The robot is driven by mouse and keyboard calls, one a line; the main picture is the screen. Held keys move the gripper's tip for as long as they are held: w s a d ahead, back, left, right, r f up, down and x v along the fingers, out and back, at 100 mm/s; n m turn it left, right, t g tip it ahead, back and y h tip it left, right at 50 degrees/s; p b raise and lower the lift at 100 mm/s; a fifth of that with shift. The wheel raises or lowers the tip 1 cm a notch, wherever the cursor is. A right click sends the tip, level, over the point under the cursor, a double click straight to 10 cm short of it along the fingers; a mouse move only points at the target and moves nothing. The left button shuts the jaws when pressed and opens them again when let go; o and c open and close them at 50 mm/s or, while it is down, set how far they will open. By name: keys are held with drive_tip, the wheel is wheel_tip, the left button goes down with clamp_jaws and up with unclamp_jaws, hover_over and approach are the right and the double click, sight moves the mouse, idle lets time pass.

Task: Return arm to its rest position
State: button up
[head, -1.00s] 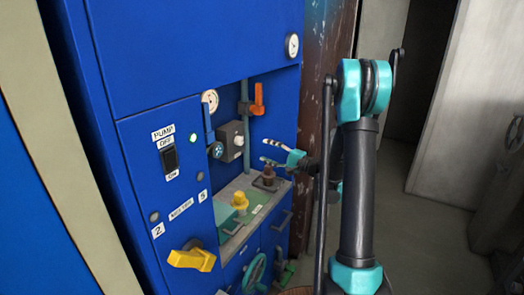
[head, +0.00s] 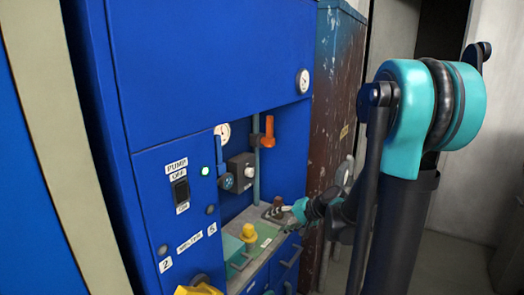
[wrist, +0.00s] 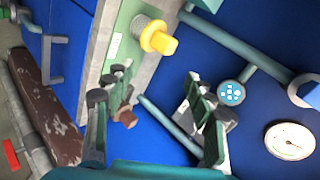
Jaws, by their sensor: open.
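My gripper (head: 284,209) is open and empty in the head view, at the right front of the recess in the blue cabinet (head: 215,60). Its fingers overlap the area of the small brown knob there, so I cannot tell the gap between them. In the wrist view my gripper (wrist: 160,103) shows its two fingers spread wide with nothing between them. The brown knob (wrist: 126,117) appears beyond the left finger. My arm's large teal elbow fills the right of the head view.
The recess holds a yellow knob (head: 248,233), an orange handle (head: 267,131), a blue valve knob (wrist: 231,93) and a gauge (wrist: 289,141). The pump switch (head: 181,191) is on the left panel beside a lit green lamp (head: 205,170). A rusty brown cabinet (head: 338,90) stands to the right.

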drive_tip(key=s+d+f+n+h, duration=0.1)
drive_tip(key=s+d+f+h, duration=0.1)
drive_tip(key=s, duration=0.4)
drive_tip(key=s+d+f+n+g+h, duration=0.1)
drive_tip(key=s+d+f+h, duration=0.1)
drive_tip(key=s+d, duration=0.4)
drive_tip(key=s+d+f+n+h, duration=0.2)
drive_tip(key=s+d+h, duration=0.2)
drive_tip(key=s+d, duration=0.1)
drive_tip(key=shift+s+f+g+h, duration=0.3)
drive_tip(key=shift+s+f, duration=0.1)
drive_tip(key=shift+s, duration=0.25)
